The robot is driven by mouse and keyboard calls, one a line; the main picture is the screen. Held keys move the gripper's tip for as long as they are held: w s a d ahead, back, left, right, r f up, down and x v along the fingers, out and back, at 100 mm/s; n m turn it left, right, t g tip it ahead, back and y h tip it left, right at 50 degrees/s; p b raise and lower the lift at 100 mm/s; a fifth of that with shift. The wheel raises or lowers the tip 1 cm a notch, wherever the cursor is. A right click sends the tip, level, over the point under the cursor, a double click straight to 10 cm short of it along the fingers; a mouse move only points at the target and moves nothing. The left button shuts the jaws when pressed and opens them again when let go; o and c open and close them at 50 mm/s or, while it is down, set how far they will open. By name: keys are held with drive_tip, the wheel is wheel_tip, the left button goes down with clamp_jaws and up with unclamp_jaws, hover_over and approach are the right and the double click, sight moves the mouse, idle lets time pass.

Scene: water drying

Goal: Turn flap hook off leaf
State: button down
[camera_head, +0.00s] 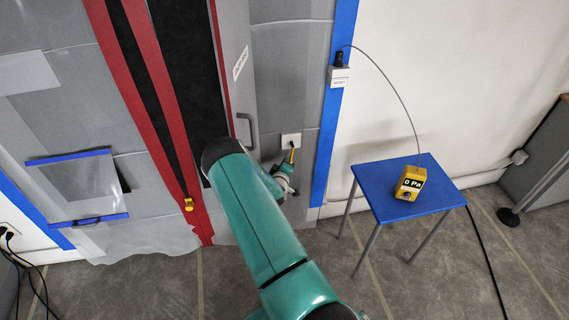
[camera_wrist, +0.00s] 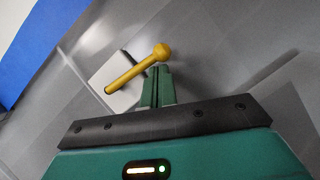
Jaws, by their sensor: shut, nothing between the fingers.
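The flap hook is a yellow rod with a ball end (camera_wrist: 138,68), mounted on a white plate (camera_wrist: 112,84) on a grey surface. In the head view the hook (camera_head: 292,156) points down from its plate (camera_head: 291,140), right of a grey panel with a dark handle (camera_head: 247,130), which looks like the leaf. My gripper (camera_wrist: 158,86) is shut and empty, its green fingertips just beside the rod, near the ball end. I cannot tell whether they touch it. In the head view my gripper (camera_head: 287,172) is small and partly behind my arm.
A blue stool (camera_head: 440,199) at right carries a yellow gauge (camera_head: 410,183) reading 0 Pa. A cable runs from it to a wall box (camera_head: 339,78). Left are red zip strips with a yellow pull (camera_head: 188,204) and a blue-edged flap (camera_head: 77,187). Some floor between is clear.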

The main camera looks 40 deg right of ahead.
drive_tip(key=shift+s+d+f, duration=0.2)
drive_tip(key=shift+s+d, duration=0.05)
drive_tip(key=shift+d, duration=0.05)
idle(0.5)
drive_tip(key=v, duration=1.4)
drive_tip(key=shift+w+f, duration=0.1)
